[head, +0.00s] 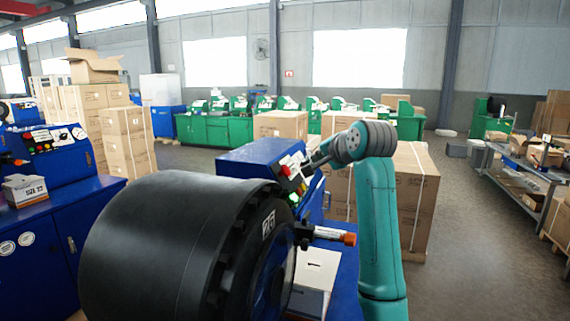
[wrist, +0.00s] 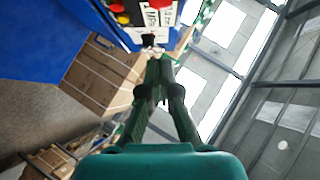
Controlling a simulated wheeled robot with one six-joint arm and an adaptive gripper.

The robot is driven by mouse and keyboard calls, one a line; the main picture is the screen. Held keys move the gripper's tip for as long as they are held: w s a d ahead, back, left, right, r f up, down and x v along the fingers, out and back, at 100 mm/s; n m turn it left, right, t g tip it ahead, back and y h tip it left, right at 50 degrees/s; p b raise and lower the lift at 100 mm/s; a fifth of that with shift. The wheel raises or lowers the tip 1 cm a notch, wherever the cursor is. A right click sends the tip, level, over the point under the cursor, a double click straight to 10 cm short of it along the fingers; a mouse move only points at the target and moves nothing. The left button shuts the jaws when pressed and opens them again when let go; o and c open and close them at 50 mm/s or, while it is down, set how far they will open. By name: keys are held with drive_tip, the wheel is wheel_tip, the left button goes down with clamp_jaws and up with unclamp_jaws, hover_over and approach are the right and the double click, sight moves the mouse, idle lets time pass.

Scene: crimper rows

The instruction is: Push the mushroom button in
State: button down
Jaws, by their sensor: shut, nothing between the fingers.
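The control panel (head: 292,178) sits on the blue crimper behind the big black crimping head. A red button (head: 286,170) shows at its upper left, and a green light shows lower down. In the wrist view the panel is at the top, with red buttons (wrist: 122,18) and a yellow one; which is the mushroom button I cannot tell for sure. My gripper (head: 308,168) is close to the panel from the right. In the wrist view its fingertips (wrist: 160,60) are together and empty, just below a black knob (wrist: 155,40) on the panel's edge. Contact cannot be told.
The black crimping head (head: 180,245) fills the lower left foreground. An orange-tipped handle (head: 340,236) sticks out below my gripper. Cardboard boxes (head: 412,200) stand behind my arm. Another blue crimper (head: 60,165) is at left. Open floor lies to the right.

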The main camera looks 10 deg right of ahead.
approach(289, 169)
drive_tip(key=w+d, duration=0.2)
drive_tip(key=w, duration=0.2)
drive_tip(key=shift+w+a+f, duration=0.5)
drive_tip(key=shift+a+f, duration=0.1)
drive_tip(key=shift+a, duration=0.1)
drive_tip(key=shift+w+a+f, duration=0.5)
drive_tip(key=shift+a+f, duration=0.1)
drive_tip(key=shift+a, duration=0.05)
